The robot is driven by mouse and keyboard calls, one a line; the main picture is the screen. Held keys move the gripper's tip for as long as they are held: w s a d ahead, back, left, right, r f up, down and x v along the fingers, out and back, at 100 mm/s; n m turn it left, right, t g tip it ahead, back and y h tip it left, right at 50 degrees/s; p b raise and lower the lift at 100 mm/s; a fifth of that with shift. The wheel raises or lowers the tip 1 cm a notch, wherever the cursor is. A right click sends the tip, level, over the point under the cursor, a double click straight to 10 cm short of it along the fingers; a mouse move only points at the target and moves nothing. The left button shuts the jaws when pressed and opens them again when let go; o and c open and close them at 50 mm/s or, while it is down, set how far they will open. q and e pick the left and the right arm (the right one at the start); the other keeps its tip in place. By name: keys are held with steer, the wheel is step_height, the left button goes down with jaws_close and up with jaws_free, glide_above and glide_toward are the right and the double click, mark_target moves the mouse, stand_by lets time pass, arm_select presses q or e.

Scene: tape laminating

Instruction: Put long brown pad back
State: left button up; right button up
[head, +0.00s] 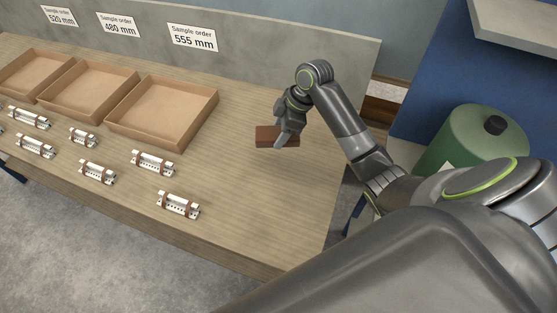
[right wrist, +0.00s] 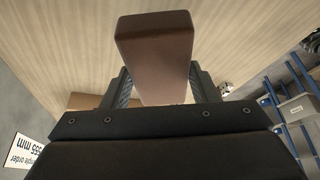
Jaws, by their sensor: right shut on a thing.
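The long brown pad (head: 267,135) is at the right part of the wooden table in the head view. My right gripper (head: 284,138) is shut on it, with the fingers across the pad. In the right wrist view the brown pad (right wrist: 155,55) sticks out from between the two fingers of the right gripper (right wrist: 168,88). Bare wood shows behind it. I cannot tell whether the pad touches the table. My left gripper is in neither view.
Three open cardboard trays stand along the back, the nearest being the right tray (head: 209,108). Several metal parts with brown bands, such as this one (head: 178,205), lie in front. The wooden table (head: 255,205) is clear between them and the pad. A green cylinder (head: 470,140) stands at the right.

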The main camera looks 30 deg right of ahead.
mark_target(275, 161)
step_height(275, 161, down, 10)
steer(key=shift+d+r+p, duration=0.1)
steer(key=shift+r+p, duration=0.05)
steer(key=shift+p, duration=0.25)
steer(key=o, duration=0.9)
steer(key=b+v, duration=0.1)
steer(key=v, duration=1.1)
